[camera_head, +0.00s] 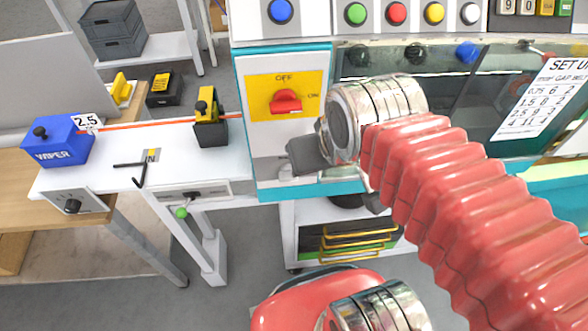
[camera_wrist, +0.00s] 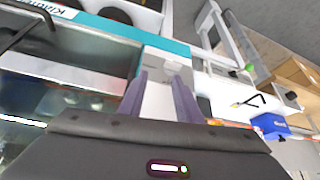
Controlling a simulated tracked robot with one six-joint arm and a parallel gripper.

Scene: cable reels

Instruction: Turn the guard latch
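My gripper (camera_head: 305,154) is dark grey and sits in front of the white panel (camera_head: 262,152), below the red rotary switch (camera_head: 286,102) on its yellow OFF/ON plate. In the wrist view my gripper (camera_wrist: 159,80) has its two fingers apart, with bare white panel between them. A small pale grey fitting (camera_wrist: 178,68) lies just past the fingertips, near the teal edge; it may be the guard latch, but I cannot tell. In the head view a grey piece (camera_head: 291,173) shows just under my gripper. My wrist hides part of the panel to the right.
A glazed machine window (camera_head: 450,85) is right of the panel, under a row of coloured buttons (camera_head: 396,13). At left, a white bench (camera_head: 205,165) carries a blue WIPER box (camera_head: 58,140), a black-and-yellow guide (camera_head: 209,118), an orange cable and a black hex key (camera_head: 140,168).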

